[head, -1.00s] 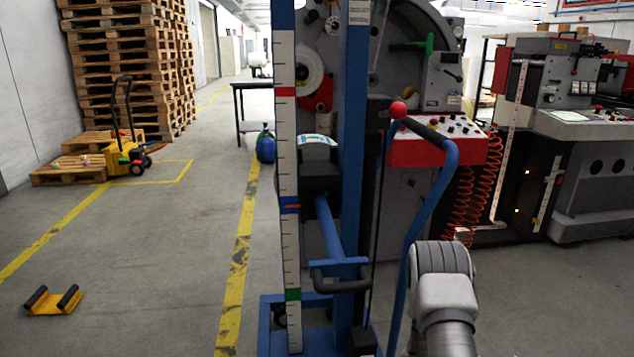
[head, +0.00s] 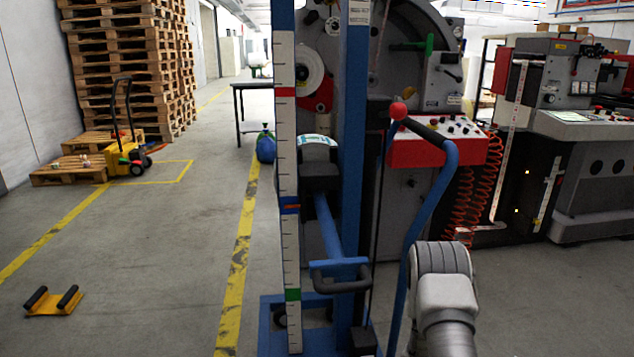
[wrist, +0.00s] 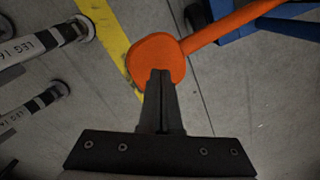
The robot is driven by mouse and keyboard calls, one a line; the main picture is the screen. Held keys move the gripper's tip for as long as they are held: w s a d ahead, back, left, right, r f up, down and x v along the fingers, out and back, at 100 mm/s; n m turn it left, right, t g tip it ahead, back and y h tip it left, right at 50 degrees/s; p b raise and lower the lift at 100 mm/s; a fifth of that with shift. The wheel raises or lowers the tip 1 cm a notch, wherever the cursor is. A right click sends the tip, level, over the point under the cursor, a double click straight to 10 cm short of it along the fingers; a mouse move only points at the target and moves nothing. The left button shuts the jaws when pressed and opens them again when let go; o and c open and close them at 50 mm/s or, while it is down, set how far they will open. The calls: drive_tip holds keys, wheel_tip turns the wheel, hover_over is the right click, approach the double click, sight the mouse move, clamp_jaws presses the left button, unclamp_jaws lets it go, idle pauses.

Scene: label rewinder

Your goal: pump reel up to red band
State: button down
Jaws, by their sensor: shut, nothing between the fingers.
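A blue lifter mast (head: 354,120) stands in the middle of the head view. A dark carriage (head: 319,178) with a blue boom (head: 329,228) sits level with about the blue band. In the wrist view, an orange pedal (wrist: 153,58) with a round pad lies ahead. My gripper (wrist: 160,73) is shut and empty, its tips overlapping the pad; I cannot tell whether they touch.
A red control box (head: 436,152) and coiled red hoses (head: 480,190) stand behind. Striped legs (wrist: 38,40) are at left in the wrist view. Floor left of the mast is mostly clear.

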drive_tip(key=shift+f+b, duration=0.85)
drive_tip(key=shift+f, duration=0.6)
wheel_tip(320, 180, down, 15)
drive_tip(key=r+p, duration=0.5)
drive_tip(key=r, duration=0.3)
drive_tip(key=r+p, duration=0.5)
drive_tip(key=r, duration=0.3)
drive_tip(key=shift+s+a+r+p, duration=0.2)
drive_tip(key=shift+r+p, duration=0.1)
drive_tip(key=shift+p, duration=0.1)
drive_tip(key=shift+f, duration=0.15)
